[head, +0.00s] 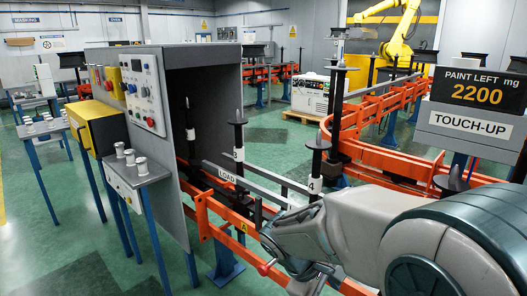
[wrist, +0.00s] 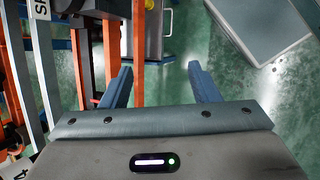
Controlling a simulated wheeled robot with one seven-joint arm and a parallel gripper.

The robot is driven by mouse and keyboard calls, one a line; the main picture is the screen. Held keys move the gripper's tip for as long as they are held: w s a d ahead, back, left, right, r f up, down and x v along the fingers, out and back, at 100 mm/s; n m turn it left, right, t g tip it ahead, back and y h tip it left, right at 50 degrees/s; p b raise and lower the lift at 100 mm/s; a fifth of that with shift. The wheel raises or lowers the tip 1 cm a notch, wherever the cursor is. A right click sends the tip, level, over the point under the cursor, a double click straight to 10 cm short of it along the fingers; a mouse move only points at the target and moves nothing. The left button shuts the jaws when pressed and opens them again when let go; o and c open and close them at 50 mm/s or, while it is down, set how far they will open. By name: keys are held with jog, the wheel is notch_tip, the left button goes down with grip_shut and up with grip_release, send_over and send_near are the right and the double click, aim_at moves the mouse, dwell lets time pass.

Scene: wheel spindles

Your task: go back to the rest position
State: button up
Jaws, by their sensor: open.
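My gripper (wrist: 160,88) shows in the wrist view with its two blue fingers spread apart. Nothing is between the fingers; green floor and the edge of an orange frame show beyond them. In the head view my arm reaches in from the lower right, in front of the orange conveyor rail. My fingers are not clearly visible in the head view.
The orange rail (head: 395,163) carries black spindles, one labelled 4 (head: 315,185) close to my arm. A grey booth (head: 222,100) with a control panel (head: 143,93) stands left. A touch-up sign (head: 470,123) is at right. Green floor (head: 70,235) is clear at lower left.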

jog(key=s+r+m+t+y+p, duration=0.1)
jog(key=s+r+m+y+p, duration=0.2)
jog(key=r, duration=0.4)
jog(key=s+d+r+m+t+y+p, duration=0.1)
jog(key=s+r+m+y+p, duration=0.1)
jog(key=s+r+m+p, duration=0.4)
notch_tip(320, 180, up, 2)
jog(key=shift+s+d+r+m+y, duration=0.2)
jog(key=shift+s+m+y, duration=0.2)
jog(key=shift+m, duration=0.3)
dwell(1.4)
jog(key=c, duration=0.3)
jog(key=shift+w, duration=0.15)
jog(key=shift+c, duration=0.5)
